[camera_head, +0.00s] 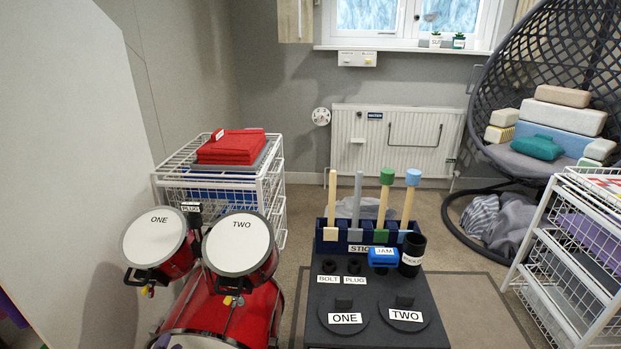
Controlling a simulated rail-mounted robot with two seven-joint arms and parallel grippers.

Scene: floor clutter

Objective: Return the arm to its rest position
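A small dark and purple part shows at the far left edge, low down. I cannot tell whether it belongs to my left arm, and I can make out no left fingertips. My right gripper and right arm do not show. No object is seen held by a gripper.
A red drum set (235,310) with heads ONE and TWO stands front left. A dark stand (385,275) with upright sticks, lids and a blue jam item (383,257) is in the middle. White wire carts stand left (268,190) and right (545,265). A hanging chair (490,90) is behind right.

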